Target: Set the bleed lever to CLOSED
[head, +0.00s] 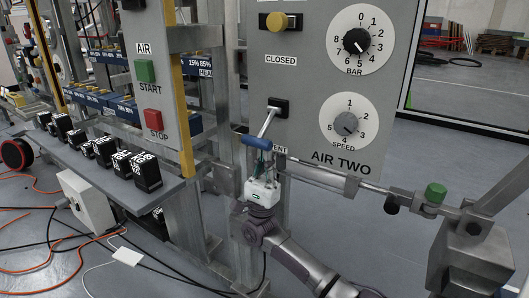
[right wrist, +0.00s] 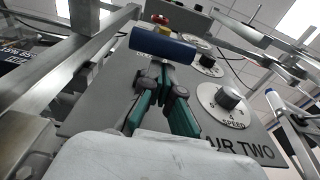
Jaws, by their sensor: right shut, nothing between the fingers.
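The bleed lever is a metal rod with a blue handle (head: 257,142), on a black mount (head: 279,107) on the grey AIR TWO panel (head: 310,85). It slants down and left, toward a partly hidden label ending in "ENT" (head: 280,150). The CLOSED label (head: 280,61) is above the mount. My right gripper (head: 263,158) is just below the handle, shut and empty. In the right wrist view the blue handle (right wrist: 163,45) lies across, beyond the teal fingertips (right wrist: 162,75); I cannot tell whether they touch it. My left gripper is not in view.
The panel also carries a yellow knob (head: 281,21), a BAR dial (head: 357,41) and a SPEED dial (head: 346,123). A metal post and a panel with START (head: 145,71) and STOP (head: 153,119) buttons stand left. A pipe with a green knob (head: 436,193) runs right below the panel.

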